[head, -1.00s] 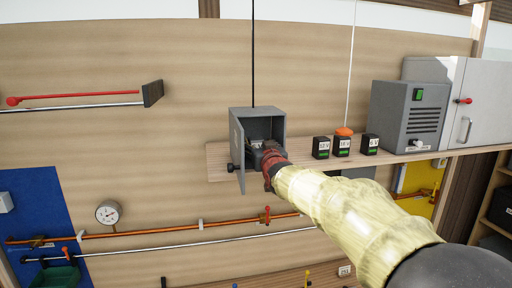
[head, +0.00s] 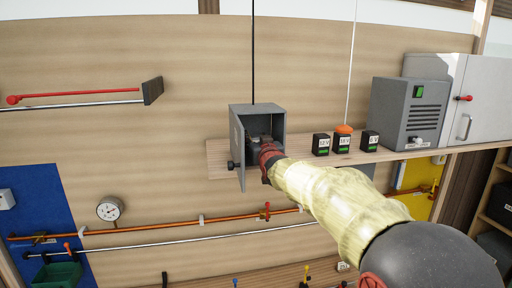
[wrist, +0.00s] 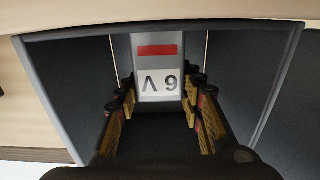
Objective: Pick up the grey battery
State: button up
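The grey battery (wrist: 158,55) shows in the wrist view, with a red stripe and a white label that appears upside down and reads 9 V. It stands inside an open grey metal box (head: 262,110) on the wall shelf. My gripper (wrist: 160,98) reaches into the box, with its yellow-and-black fingers open on both sides of the battery's lower part. I cannot tell whether the fingers touch it. In the head view, my gripper (head: 262,143) is at the box opening and hides the battery.
The box door (head: 238,155) hangs open at the left. The box's side walls are close around my fingers.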

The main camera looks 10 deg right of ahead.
jog(key=c, duration=0.7)
jog(key=shift+c, duration=0.4)
jog(key=shift+r, duration=0.1)
